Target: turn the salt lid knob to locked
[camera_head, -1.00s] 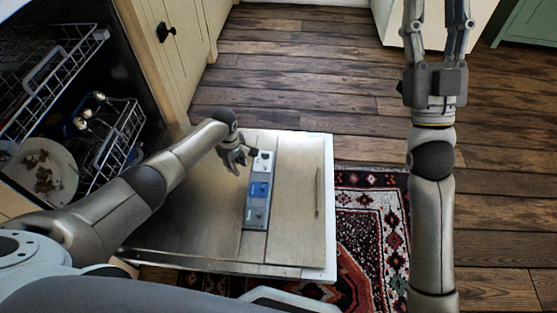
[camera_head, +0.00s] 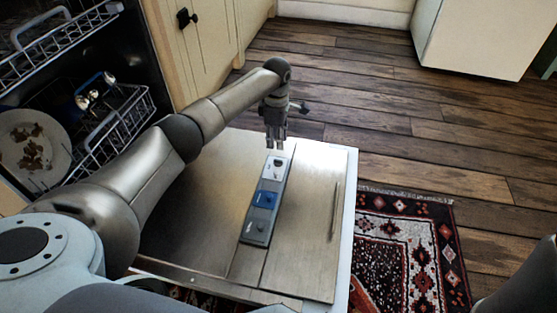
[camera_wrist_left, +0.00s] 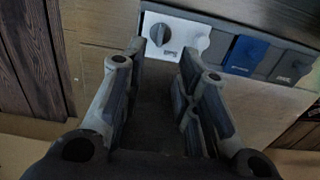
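The salt lid knob is a dark round dial with a raised grip bar (camera_wrist_left: 159,34). It sits on the white end section (camera_head: 275,166) of the dispenser strip on the open dishwasher door (camera_head: 318,165). In the left wrist view the bar looks upright, slightly tilted; I cannot read its lock marks. My left gripper (camera_head: 275,147) points down just above and beyond the white section. In the left wrist view its two fingers (camera_wrist_left: 160,72) are apart with nothing between them, and the knob shows past their tips, not touched. My right gripper is out of view.
A blue lid (camera_head: 265,199) and a grey section (camera_head: 257,228) continue the strip toward me. The lower rack (camera_head: 118,120) with dishes stands at the left. A patterned rug (camera_head: 410,240) lies right of the door. The wooden floor beyond is clear.

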